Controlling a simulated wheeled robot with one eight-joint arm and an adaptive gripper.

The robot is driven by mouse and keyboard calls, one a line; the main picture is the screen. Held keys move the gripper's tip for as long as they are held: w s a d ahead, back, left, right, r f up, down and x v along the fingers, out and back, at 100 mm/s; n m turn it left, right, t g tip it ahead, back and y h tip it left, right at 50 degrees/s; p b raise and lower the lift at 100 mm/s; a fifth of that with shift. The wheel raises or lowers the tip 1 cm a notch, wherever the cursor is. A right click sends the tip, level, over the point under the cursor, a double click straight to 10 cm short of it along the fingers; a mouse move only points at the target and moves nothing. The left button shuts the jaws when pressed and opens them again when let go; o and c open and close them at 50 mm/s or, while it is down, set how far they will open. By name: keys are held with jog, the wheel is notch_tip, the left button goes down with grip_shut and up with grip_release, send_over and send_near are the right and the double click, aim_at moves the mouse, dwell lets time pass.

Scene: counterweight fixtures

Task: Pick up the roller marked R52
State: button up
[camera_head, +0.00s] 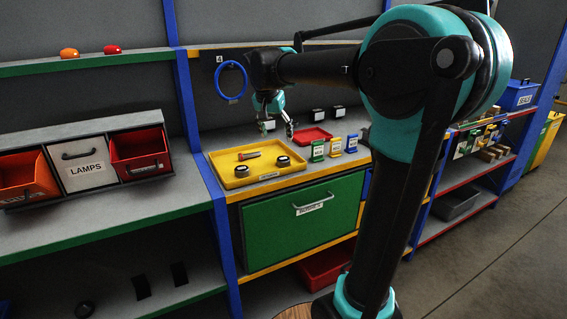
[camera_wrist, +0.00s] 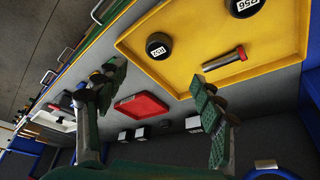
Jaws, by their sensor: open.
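Two dark rollers with pale labels lie in the yellow tray. One (camera_head: 283,161) is at the tray's right, nearer the red tray; it also shows in the wrist view (camera_wrist: 158,46), its label turned and seeming to read R52. The other roller (camera_head: 241,171) is at the left; its label, partly cut off in the wrist view (camera_wrist: 240,8), seems to read R56. My gripper (camera_head: 278,129) is open and empty above the back right of the yellow tray (camera_head: 222,158), apart from both rollers. Its fingers are spread in the wrist view (camera_wrist: 158,86).
A bolt-like piece (camera_head: 249,155) with a red head lies behind the rollers in the tray. A red tray (camera_head: 309,137) and several small coloured, labelled blocks (camera_head: 335,146) stand to the right. A blue ring (camera_head: 231,80) hangs behind. A green drawer (camera_head: 300,225) is below.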

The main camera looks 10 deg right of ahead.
aim_at(283, 159)
jog(key=x, duration=1.2)
jog(key=shift+d+f, duration=0.2)
jog(key=shift+f, duration=0.05)
jog(key=shift+c, duration=0.6)
grip_shut()
